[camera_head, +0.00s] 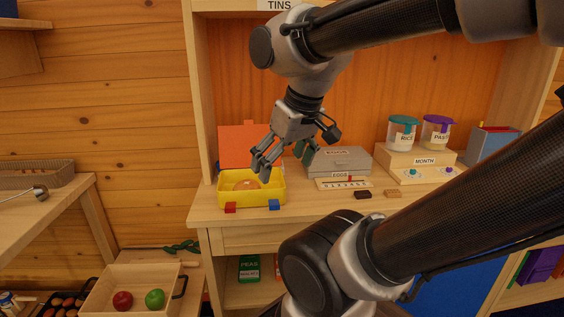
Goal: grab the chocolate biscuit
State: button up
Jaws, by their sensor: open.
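A small dark brown block (363,195), which looks like the chocolate biscuit, lies on the wooden counter near its front edge. A lighter tan biscuit (393,194) lies just to its right, apart from it. My gripper (282,168) is open above the counter, to the left of and higher than the dark biscuit.
The open yellow box (236,203) holds a roundish tan item.

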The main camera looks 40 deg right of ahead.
aim_at(360, 195)
jog(key=z, duration=1.55)
